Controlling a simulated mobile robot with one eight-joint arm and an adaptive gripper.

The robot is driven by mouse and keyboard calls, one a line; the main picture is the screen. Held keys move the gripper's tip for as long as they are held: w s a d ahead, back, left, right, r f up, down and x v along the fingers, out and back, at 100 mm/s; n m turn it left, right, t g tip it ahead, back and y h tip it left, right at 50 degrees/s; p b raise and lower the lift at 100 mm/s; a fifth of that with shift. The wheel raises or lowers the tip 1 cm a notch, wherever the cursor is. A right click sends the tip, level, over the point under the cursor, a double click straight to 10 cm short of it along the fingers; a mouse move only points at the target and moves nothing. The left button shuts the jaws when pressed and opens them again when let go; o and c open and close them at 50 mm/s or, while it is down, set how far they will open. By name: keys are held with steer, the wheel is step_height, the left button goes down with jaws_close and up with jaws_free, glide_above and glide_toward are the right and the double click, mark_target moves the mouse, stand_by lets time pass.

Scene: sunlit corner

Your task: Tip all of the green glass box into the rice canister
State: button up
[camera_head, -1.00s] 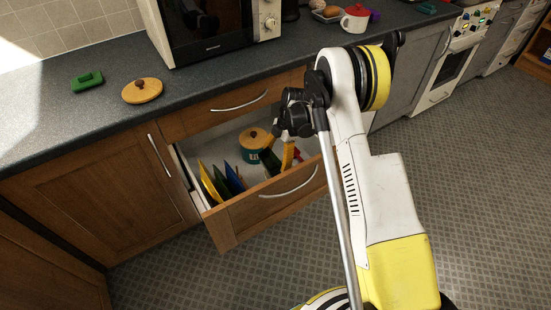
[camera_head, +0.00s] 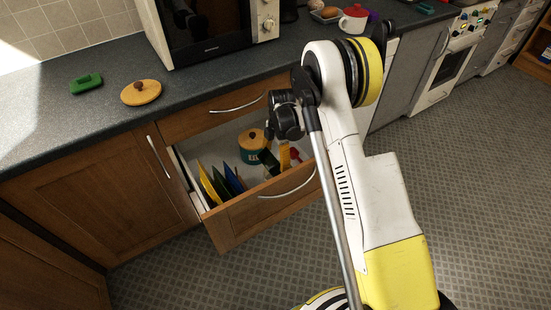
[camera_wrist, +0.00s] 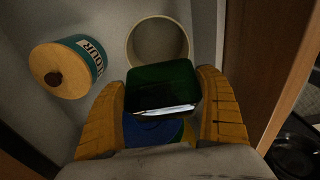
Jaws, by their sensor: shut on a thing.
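The green glass box (camera_wrist: 160,82) is held between the two yellow fingers of my gripper (camera_wrist: 164,90). It also shows as a dark green shape over the open drawer in the head view (camera_head: 268,161). A pale strip shows at the box's near edge; I cannot tell whether it is contents or a reflection. An open, round, pale-rimmed canister (camera_wrist: 158,19), apparently the rice canister, stands just beyond the box. Its label is hidden, and the box's far edge is close to or over its near rim. My gripper in the head view (camera_head: 280,160) is partly hidden by my wrist.
A teal flour canister (camera_wrist: 90,56) with a wooden lid stands left of the open canister. Several upright plates (camera_head: 222,181) fill the drawer's left part. The drawer front (camera_head: 270,205) is near. A wooden lid (camera_head: 141,92) and a green lid-like piece (camera_head: 87,83) lie on the counter.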

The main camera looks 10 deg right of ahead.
steer(key=h, duration=0.1)
steer(key=r+t+h, duration=0.1)
steer(key=h, duration=0.1)
steer(key=shift+s+a+r+b, duration=0.1)
steer(key=shift+a+r+b, duration=0.05)
steer(key=shift+a+b, duration=0.2)
steer(key=h, duration=0.1)
steer(key=r+t+h, duration=0.1)
steer(key=h, duration=0.2)
steer(key=shift+r+t+h, duration=0.35)
steer(key=shift+t+h, duration=0.05)
steer(key=h, duration=0.1)
steer(key=r+t+h, duration=0.1)
steer(key=h, duration=0.2)
steer(key=shift+d+r, duration=0.15)
steer(key=shift+r, duration=0.15)
steer(key=shift+d+r+t+h, duration=0.1)
steer(key=shift+r+t+h, duration=0.2)
steer(key=shift+h, duration=0.4)
steer(key=shift+r, duration=0.1)
